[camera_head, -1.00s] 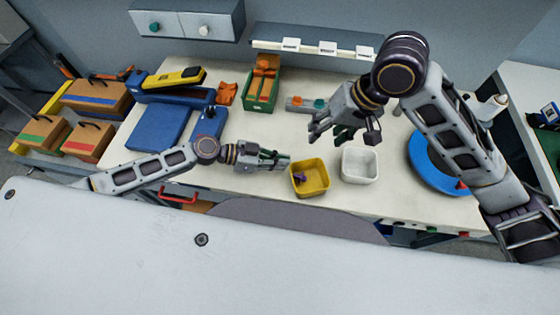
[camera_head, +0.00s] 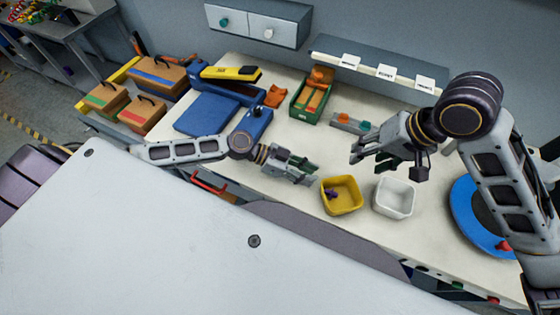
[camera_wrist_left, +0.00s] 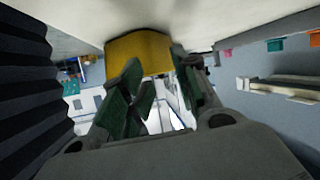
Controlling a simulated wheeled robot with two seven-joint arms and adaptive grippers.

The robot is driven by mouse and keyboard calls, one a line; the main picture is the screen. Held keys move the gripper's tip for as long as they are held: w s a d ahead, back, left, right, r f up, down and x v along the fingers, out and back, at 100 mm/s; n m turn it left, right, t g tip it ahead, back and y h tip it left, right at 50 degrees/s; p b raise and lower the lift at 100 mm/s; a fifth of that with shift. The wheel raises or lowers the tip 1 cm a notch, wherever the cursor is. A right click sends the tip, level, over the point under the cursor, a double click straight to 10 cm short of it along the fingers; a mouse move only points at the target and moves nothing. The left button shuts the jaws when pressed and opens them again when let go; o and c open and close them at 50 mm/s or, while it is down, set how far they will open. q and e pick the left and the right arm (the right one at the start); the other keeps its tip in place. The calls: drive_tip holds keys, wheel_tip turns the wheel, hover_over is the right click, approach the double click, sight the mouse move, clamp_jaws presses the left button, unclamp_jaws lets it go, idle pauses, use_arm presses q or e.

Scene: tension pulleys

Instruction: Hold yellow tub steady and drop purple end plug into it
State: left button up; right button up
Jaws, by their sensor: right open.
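The yellow tub (camera_head: 346,209) stands on the table, and its wall fills the upper middle of the left wrist view (camera_wrist_left: 140,52). The purple end plug (camera_head: 331,193) lies inside the tub, toward its left side. My left gripper (camera_head: 311,169) is just left of the tub with its fingers spread and nothing between them. In the left wrist view its green-padded fingers (camera_wrist_left: 160,82) point at the tub; contact cannot be told. My right gripper (camera_head: 388,168) is open and empty, above the table behind and to the right of the tub.
A white tub (camera_head: 394,211) stands right of the yellow tub. A blue round plate (camera_head: 462,210) is farther right. A green box with orange parts (camera_head: 305,113), a grey block with coloured pegs (camera_head: 350,123) and a blue case (camera_head: 206,114) lie behind and left.

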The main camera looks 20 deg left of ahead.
use_arm(q)
drive_tip(key=v, duration=1)
idle(0.7)
drive_tip(key=shift+s, duration=0.1)
drive_tip(key=shift+s, duration=0.1)
idle(0.6)
